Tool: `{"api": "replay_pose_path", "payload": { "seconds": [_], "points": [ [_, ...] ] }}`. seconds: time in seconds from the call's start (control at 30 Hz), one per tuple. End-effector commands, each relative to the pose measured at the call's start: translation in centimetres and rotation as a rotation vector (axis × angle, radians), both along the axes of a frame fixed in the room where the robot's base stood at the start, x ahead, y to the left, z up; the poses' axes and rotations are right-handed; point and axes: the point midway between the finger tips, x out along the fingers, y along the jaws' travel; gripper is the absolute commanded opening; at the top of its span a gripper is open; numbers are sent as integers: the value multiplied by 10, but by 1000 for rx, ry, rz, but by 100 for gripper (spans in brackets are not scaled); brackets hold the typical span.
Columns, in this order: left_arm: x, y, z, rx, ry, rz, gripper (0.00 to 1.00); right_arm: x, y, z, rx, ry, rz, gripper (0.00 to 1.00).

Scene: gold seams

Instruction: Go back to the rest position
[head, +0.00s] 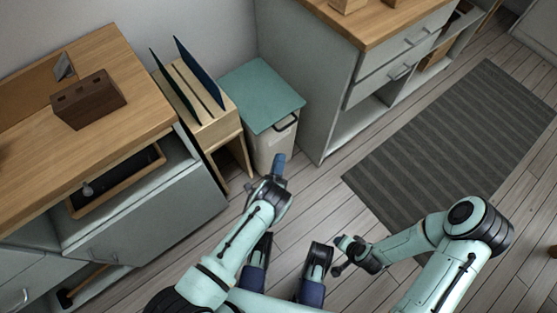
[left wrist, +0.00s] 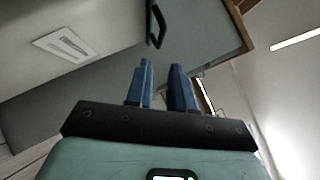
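My left gripper (head: 278,162) reaches out low in the middle of the head view, in front of the bin and over the grey plank floor. In the left wrist view its two blue fingers (left wrist: 160,72) stand apart with a gap and nothing between them. My right arm comes in from the lower right, bent back inward. Its dark end, the right gripper (head: 342,256), is near my body over the floor and small; its finger opening cannot be made out. I see nothing held there.
A grey bin with a green lid (head: 262,92) stands close ahead of the left gripper. Left are a wooden rack (head: 205,125) with upright boards and a wood-topped cabinet (head: 120,65) bearing a brown block (head: 88,98). A drawer unit (head: 385,75) stands behind; a striped rug (head: 450,140) lies right.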

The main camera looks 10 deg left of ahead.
Motion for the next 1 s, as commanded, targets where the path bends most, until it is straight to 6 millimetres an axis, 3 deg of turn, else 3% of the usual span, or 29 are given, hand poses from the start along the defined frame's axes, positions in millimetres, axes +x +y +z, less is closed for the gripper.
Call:
{"api": "replay_pose_path", "payload": {
  "seconds": [0.77, 0.87, 1.0],
  "points": [
    [-2, 3, -2, -14, 11, 3, 23, 7, 1, 7, -1, -23, 0, 43],
    [2, 24, -12, -112, 100, 27, 23, 7, 1, 7, -1, -23, 0, 43],
    [-5, 82, -47, -494, 361, 129, 23, 7, 1, 7, -1, -23, 0, 43]
  ]
}}
